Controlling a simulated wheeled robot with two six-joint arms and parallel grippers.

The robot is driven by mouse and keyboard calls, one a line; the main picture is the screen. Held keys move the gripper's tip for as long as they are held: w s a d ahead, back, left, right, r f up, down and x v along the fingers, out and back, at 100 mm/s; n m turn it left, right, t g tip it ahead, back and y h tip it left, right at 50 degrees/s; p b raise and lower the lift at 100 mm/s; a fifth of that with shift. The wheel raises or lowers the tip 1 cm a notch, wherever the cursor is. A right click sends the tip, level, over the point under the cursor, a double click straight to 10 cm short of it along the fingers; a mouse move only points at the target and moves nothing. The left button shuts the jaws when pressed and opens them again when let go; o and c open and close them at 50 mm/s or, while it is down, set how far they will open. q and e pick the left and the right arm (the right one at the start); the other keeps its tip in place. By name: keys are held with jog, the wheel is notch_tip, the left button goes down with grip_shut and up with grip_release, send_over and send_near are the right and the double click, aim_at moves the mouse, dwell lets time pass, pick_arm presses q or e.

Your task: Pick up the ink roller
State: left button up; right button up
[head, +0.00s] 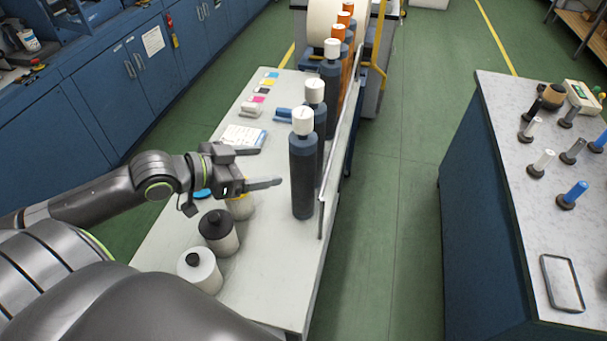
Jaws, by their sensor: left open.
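Several upright dark cylinders with white caps stand in a row along the right edge of the light worktable (175,240); the nearest dark cylinder (303,175) is the tallest in view. A small blue roller-shaped item (284,115) lies behind it on the table. I cannot tell for sure which of these is the ink roller. My left gripper (265,168) is open and empty, to the left of the nearest dark cylinder and apart from it, its fingers pointing right. It partly hides a yellowish jar. My right gripper is not in view.
A black-lidded jar (218,232) and a white jar (199,270) stand at the near left of the table. A metal rail (341,140) runs along its right edge. A right-hand bench (530,230) holds several small rollers. Green floor lies between.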

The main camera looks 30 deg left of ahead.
aim_at(292, 159)
pick_arm(q)
jog(key=x, duration=0.2)
jog(key=shift+w+d, duration=0.25)
jog(key=shift+w, duration=0.1)
jog(key=shift+w+d+f, duration=0.3)
jog(key=shift+w+d, duration=0.05)
jog(key=shift+w, duration=0.2)
jog(key=shift+x, duration=1.05)
jog(key=shift+w+d, duration=0.1)
jog(key=shift+w, duration=0.2)
jog(key=p+x, duration=0.1)
jog(key=x, duration=0.3)
jog(key=shift+w+f, duration=0.15)
jog(key=shift+w, duration=0.15)
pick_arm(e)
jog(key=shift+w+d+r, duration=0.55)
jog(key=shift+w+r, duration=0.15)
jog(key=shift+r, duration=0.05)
pick_arm(q)
jog(key=shift+c, duration=0.4)
